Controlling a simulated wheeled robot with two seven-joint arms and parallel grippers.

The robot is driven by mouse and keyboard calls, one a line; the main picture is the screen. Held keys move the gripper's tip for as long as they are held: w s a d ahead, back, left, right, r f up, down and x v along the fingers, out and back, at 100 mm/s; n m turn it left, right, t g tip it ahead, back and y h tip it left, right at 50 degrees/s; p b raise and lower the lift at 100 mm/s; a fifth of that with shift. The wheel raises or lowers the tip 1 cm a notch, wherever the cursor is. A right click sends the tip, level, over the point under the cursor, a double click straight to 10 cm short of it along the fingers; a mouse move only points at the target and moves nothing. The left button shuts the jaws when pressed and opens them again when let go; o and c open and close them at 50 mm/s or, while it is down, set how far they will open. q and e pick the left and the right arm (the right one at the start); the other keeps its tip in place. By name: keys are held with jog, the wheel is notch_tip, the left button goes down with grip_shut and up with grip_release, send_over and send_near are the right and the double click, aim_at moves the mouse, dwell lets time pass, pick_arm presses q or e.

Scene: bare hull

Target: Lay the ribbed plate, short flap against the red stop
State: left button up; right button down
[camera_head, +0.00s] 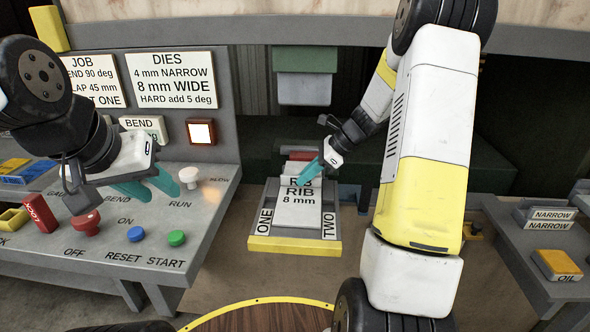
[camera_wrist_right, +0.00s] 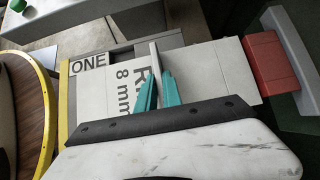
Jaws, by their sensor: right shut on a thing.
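The ribbed plate (camera_head: 299,214), pale and marked "RIB 8 mm", lies in a shallow tray with a yellow front edge (camera_head: 292,244). In the right wrist view the plate (camera_wrist_right: 205,70) runs toward a red block, the red stop (camera_wrist_right: 268,62). Its far end looks close to the stop; I cannot tell whether they touch. The stop (camera_head: 300,155) is partly hidden in the head view. My right gripper (camera_head: 312,171) is shut on the plate's thin upright rib (camera_wrist_right: 154,62), between teal fingers (camera_wrist_right: 160,88). My left gripper (camera_head: 147,188) is open and empty above the control panel.
The control panel (camera_head: 205,215) at left carries a red knob (camera_head: 86,223), blue (camera_head: 136,234) and green (camera_head: 176,238) buttons and a white knob (camera_head: 189,177). A shelf at right holds "NARROW" blocks (camera_head: 548,217) and a yellow "OIL" block (camera_head: 557,264). A round wooden surface (camera_head: 265,318) is in front.

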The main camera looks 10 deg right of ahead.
jog(key=shift+w+r, duration=0.1)
jog(key=shift+w, duration=0.1)
jog(key=c, duration=1.4)
grip_release()
jog(key=shift+c, duration=0.2)
jog(key=o, duration=0.5)
jog(key=shift+r, duration=2.45)
jog(key=shift+d, duration=0.1)
